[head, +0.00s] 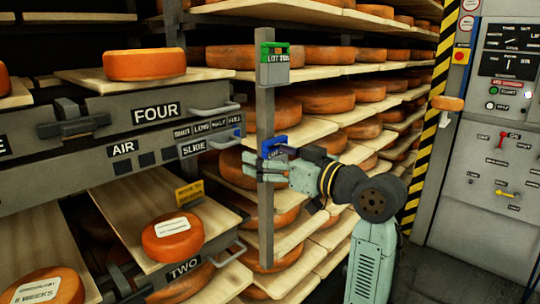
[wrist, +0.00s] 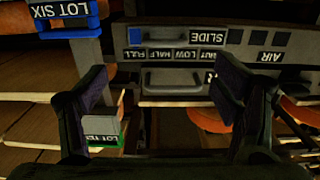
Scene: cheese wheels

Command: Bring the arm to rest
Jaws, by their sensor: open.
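My gripper (head: 262,167) is at the middle of the head view, beside the grey post and in front of the cheese racks. Its fingers point left. In the wrist view its two dark fingers (wrist: 160,85) stand wide apart with nothing between them. Beyond them, the grey SLIDE panel (wrist: 190,52) and its handle (wrist: 172,79) appear upside down. I cannot see the gripper touching the panel. My arm bends down to the lower right of the head view.
The post (head: 265,215) carries a green tag holder (head: 273,55) and a blue one (head: 277,143) close by my gripper. Drawers with cheese wheels (head: 172,238) stand at left. A striped column (head: 428,125) and control cabinet (head: 490,185) stand at right.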

